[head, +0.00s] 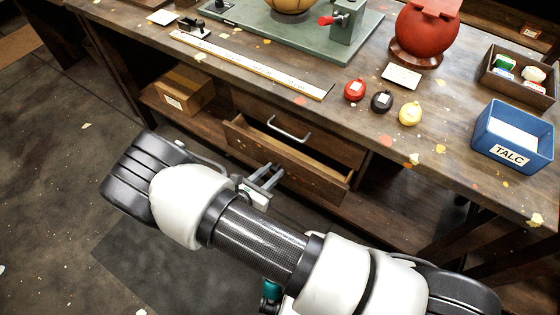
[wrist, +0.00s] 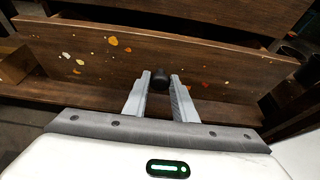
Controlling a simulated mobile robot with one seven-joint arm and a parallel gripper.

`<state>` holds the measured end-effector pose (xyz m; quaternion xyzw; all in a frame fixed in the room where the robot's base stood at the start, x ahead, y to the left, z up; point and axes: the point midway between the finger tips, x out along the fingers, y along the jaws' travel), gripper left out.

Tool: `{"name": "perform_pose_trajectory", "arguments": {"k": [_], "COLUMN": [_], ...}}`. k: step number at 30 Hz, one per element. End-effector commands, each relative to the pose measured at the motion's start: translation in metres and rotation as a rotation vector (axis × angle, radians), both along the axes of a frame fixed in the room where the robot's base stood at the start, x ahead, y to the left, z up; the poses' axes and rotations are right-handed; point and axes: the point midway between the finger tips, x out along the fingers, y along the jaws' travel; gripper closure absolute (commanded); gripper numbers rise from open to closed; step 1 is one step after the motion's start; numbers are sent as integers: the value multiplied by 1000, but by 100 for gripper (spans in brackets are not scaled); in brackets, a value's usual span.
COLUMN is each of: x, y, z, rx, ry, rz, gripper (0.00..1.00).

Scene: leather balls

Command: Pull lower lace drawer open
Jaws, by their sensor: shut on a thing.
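The lower drawer (head: 312,184) is a brown wooden box with paint specks on its front, under the workbench. It stands partly open, and its pale inside shows from above. In the wrist view its speckled front (wrist: 90,62) fills the middle, with a round black knob (wrist: 160,79). My gripper (head: 273,172) is at the drawer's front. In the wrist view my gripper (wrist: 161,76) has one finger on each side of the knob and is shut on it. The knob is hidden in the head view.
Above is a shut drawer with a silver bar handle (head: 289,129). A cardboard box (head: 184,89) sits on the shelf to the left. The bench top holds a ruler (head: 250,65), small coloured pots (head: 381,101) and a blue TALC bin (head: 512,137). Floor at left is clear.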

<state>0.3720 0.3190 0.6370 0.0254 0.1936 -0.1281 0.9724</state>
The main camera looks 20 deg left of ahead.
Motion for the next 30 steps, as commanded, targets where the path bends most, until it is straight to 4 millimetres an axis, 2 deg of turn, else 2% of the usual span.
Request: {"name": "perform_pose_trajectory", "arguments": {"k": [1, 6, 15, 21, 30], "x": [-14, -57, -117, -139, -148], "y": [5, 16, 32, 37, 39], "z": [-1, -2, -2, -1, 0], "rx": [1, 2, 1, -1, -1], "ry": [2, 2, 2, 0, -2], "rz": [4, 4, 2, 1, -1], "gripper": [100, 100, 100, 100, 100]}}
